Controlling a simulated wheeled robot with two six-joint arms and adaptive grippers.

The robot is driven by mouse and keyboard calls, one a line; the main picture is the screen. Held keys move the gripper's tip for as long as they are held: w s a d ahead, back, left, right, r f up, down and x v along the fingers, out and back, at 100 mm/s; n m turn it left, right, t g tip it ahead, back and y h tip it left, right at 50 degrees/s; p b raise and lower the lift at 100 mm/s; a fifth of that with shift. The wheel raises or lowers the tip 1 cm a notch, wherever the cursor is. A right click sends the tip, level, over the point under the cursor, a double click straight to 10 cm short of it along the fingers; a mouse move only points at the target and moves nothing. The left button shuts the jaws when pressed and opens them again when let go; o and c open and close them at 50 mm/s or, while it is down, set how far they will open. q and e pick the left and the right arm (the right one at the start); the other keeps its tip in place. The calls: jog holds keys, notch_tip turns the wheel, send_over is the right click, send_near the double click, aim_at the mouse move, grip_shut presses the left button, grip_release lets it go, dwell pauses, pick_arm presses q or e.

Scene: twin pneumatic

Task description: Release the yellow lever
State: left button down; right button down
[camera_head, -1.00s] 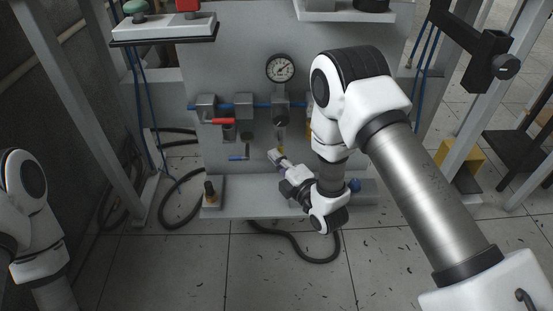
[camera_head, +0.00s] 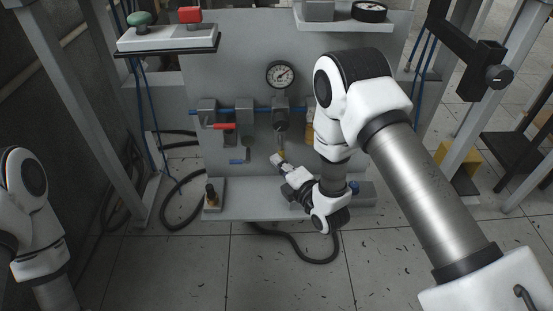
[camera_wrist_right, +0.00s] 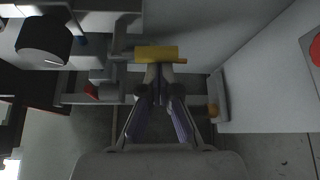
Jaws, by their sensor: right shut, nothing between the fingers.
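The yellow lever (camera_wrist_right: 156,53) lies crosswise just beyond my fingertips in the right wrist view.
A gauge (camera_head: 282,75) is above. A box with green (camera_head: 139,18) and red (camera_head: 189,14) buttons stands upper left. A grey ledge (camera_head: 245,212) runs below; a black hose (camera_head: 300,255) lies on the floor.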

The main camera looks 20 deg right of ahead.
jog(key=n+g+p, duration=0.1)
jog(key=p, duration=0.1)
jog(key=d+n+g+h+p, duration=0.1)
jog(key=n+p, duration=0.1)
jog(key=p, duration=0.1)
jog(key=d+r+n+h+p, duration=0.1)
jog(key=p, duration=0.2)
jog(key=shift+s+n+g, duration=0.3)
jog(key=shift+g, duration=0.1)
jog(key=shift+s+d+f+n+h+p, duration=0.15)
jog(key=shift+d+n+h+p, duration=0.25)
jog(key=shift+p, duration=0.3)
jog(key=shift+a, duration=0.1)
jog(key=shift+w+a+r, duration=0.25)
jog(key=shift+w+a, duration=0.05)
jog(key=shift+a, duration=0.4)
